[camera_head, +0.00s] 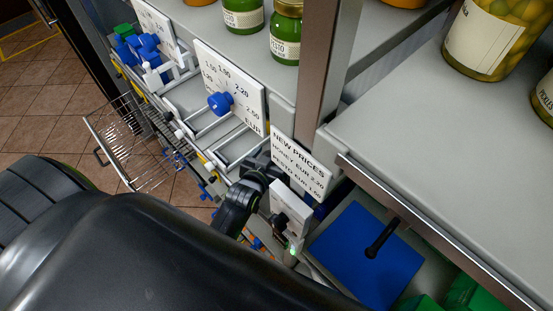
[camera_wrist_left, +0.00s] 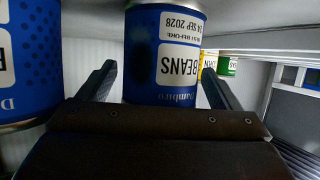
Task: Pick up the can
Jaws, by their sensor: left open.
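A blue can labelled BEANS (camera_wrist_left: 163,62) stands in the left wrist view, straight ahead of my left gripper (camera_wrist_left: 160,80). The gripper is open, with one finger on each side of the can and visible gaps between. A second blue can (camera_wrist_left: 28,60) is close at the left edge, outside the left finger. In the head view my left arm reaches in under the shelf, and its fingers and the cans are hidden. My right gripper is in neither view.
In the head view, a shelf (camera_head: 430,140) with jars overhangs the area. A NEW PRICES sign (camera_head: 300,163) hangs near my arm. A blue panel (camera_head: 365,255) and a wire basket (camera_head: 130,145) are nearby.

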